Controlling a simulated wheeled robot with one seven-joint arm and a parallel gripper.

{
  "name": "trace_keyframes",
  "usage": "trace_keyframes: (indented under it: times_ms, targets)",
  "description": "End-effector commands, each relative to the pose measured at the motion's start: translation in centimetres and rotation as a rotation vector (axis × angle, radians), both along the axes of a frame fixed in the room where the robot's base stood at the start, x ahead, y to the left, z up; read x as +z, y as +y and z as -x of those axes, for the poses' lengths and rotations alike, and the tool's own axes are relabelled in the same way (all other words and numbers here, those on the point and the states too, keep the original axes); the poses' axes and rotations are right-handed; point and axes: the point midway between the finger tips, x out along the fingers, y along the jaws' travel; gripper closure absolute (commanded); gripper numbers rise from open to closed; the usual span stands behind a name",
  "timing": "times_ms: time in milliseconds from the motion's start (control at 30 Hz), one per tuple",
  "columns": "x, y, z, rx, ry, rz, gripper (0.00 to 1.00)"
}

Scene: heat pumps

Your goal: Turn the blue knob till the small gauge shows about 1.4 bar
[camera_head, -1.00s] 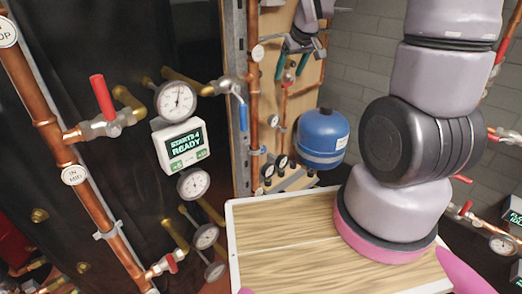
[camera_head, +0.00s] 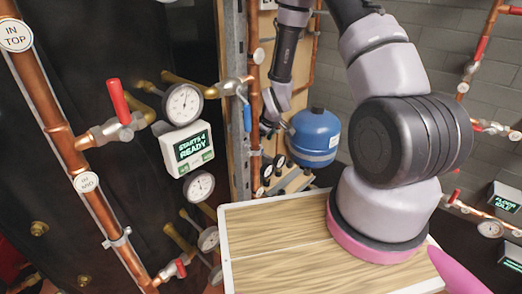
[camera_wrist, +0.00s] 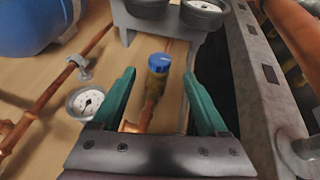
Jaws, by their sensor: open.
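The blue knob (camera_wrist: 159,63) is a small round cap on a brass valve on a copper pipe, near the middle of the wrist view. A small gauge (camera_wrist: 86,102) with a white dial is left of my gripper; its needle shows but the scale is too small to read. My gripper (camera_wrist: 159,74) is open, its two green fingers on either side of the knob with space on both sides. I cannot tell how far the fingertips are from the knob in depth. In the head view my gripper is mostly hidden beside the metal post.
A blue tank (camera_head: 315,138) stands right of my wrist. A metal post (camera_wrist: 262,90) runs close on the right, with dark gauges (camera_wrist: 203,10) on a grey bracket beyond the knob. A display box (camera_head: 186,148) and copper pipes are at left in the head view.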

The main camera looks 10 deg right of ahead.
Motion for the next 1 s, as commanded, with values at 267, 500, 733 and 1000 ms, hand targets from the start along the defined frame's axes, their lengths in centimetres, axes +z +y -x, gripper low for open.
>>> trace_keyframes:
  times_ms: [267,500,733,1000]
  targets:
    - [-4.4,0.4,-2.0,-0.001,0.001,-0.001,0.23]
    - [-5.7,0.5,-2.6,-0.002,0.0,-0.001,0.23]
    - [-5.8,0.5,-2.7,-0.002,0.0,-0.001,0.23]
    - [-5.8,0.5,-2.6,-0.002,0.0,-0.001,1.0]
